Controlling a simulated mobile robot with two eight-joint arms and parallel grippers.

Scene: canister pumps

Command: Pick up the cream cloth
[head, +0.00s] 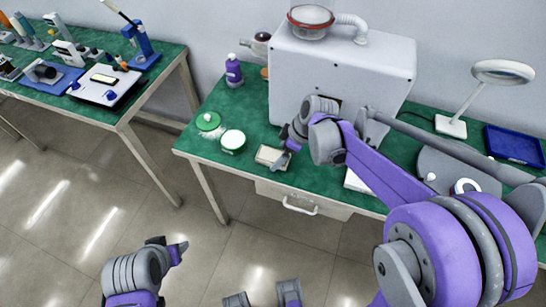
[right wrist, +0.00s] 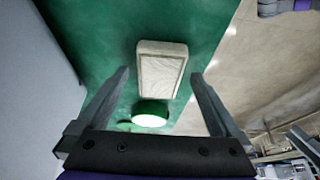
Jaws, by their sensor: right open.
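The cream cloth (head: 271,156) is a small folded, flat rectangle on the green table top near its front edge. In the right wrist view the cream cloth (right wrist: 161,70) lies ahead, between the lines of the two fingers. My right gripper (head: 284,150) is over the cloth's right side in the head view, and a finger hides part of it. In the right wrist view my right gripper (right wrist: 160,76) is open with nothing held; contact with the cloth cannot be told. My left gripper (head: 178,252) is low at the left, away from the table; its jaws are unclear.
A large white machine (head: 340,75) stands behind the gripper. A drawer handle (head: 299,207) juts below the table edge.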

